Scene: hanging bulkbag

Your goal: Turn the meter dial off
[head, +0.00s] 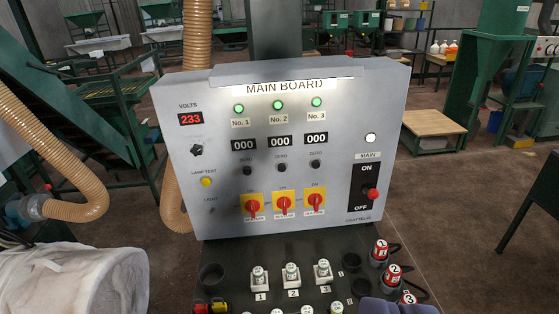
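The grey main board (355,93) stands upright in front of me. A small black dial (196,150) sits at its left, under the red VOLTS display (190,119) that reads 233. I take this to be the meter dial. The lettering around it is too small to read, and I cannot tell which way its pointer faces. Purple-blue rounded parts (398,306) at the bottom edge, right of centre, look like the tip of my gripper. They are cut off by the frame, well below and right of the dial, and apart from it. Their opening is hidden.
Below the dial are a yellow lamp-test button (206,181) and red rotary switches on yellow plates (284,204). A red-knobbed main lever (373,194) is at right. Numbered sockets (291,272) and red plugs (380,250) crowd the shelf below. A hose (75,211) hangs left.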

